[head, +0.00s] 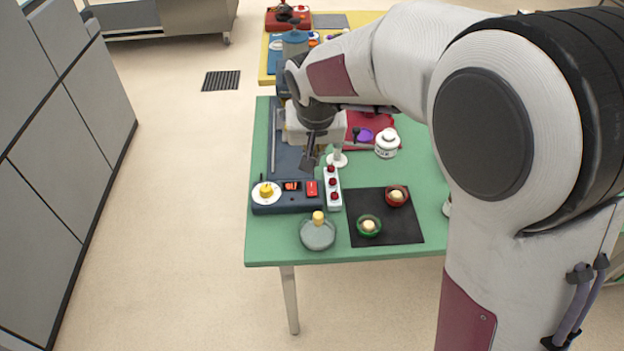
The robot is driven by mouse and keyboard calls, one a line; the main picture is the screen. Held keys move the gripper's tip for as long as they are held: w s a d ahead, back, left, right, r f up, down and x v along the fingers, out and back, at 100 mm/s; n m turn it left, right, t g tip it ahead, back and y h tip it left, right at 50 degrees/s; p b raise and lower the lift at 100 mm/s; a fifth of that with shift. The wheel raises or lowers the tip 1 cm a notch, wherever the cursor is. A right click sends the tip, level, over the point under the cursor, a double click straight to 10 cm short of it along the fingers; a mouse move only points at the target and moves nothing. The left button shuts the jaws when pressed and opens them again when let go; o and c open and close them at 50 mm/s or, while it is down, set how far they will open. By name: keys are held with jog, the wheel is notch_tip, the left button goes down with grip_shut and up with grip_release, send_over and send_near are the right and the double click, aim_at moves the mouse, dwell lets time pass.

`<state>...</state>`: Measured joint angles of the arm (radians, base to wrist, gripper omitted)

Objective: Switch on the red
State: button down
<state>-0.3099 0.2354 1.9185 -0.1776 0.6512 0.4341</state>
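A dark blue panel (270,208) stands at the near left of the green table. On it are a yellow knob (266,189) on a white disc, a small orange-red switch (292,186) and a larger red switch (312,189). Whether any switch is on is too small to tell. My gripper (309,158) points down above and behind the red switch, apparently clear of it. Its fingers overlap from this angle, so their opening does not show.
A white lidded pot (387,145) and a red tray (362,119) are behind. My arm hides the table's right side.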

aim_at(312, 190)
jog(key=shift+f, duration=0.1)
jog(key=shift+x, duration=6.4)
jog(key=shift+w+f, duration=0.15)
jog(key=shift+f, duration=0.4)
jog(key=shift+w+f, duration=0.25)
jog(key=shift+s, duration=0.85)
